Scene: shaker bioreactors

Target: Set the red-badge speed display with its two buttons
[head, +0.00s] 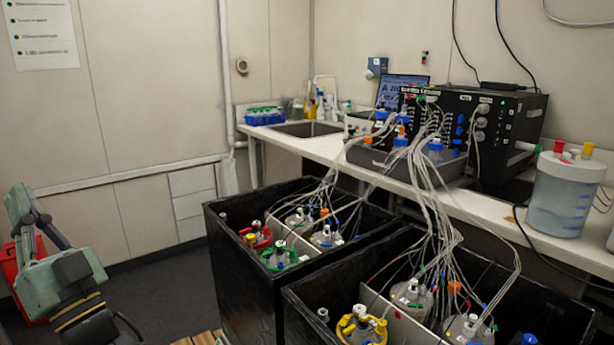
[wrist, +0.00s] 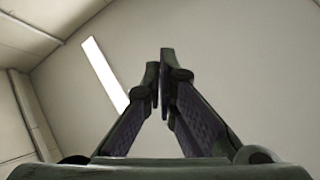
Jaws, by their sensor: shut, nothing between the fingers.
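I cannot make out the red-badge speed display or its two buttons in either view. Two black shaker boxes stand in the head view, a farther one (head: 240,262) and a nearer one (head: 310,318). A vessel with a red ring (head: 262,240) is in the farther box. My gripper (wrist: 160,88) is shut and empty in the wrist view, fingertips together, with only pale wall or ceiling and a bright light strip behind it. In the head view my arm is at the lower left, apart from the boxes.
Tubes run from the boxes to a black control unit (head: 505,130) on the white bench (head: 330,150). A clear tank (head: 563,192) stands at right. A red bin (head: 24,280) is behind my arm. Floor (head: 180,283) between my arm and the boxes is mostly clear.

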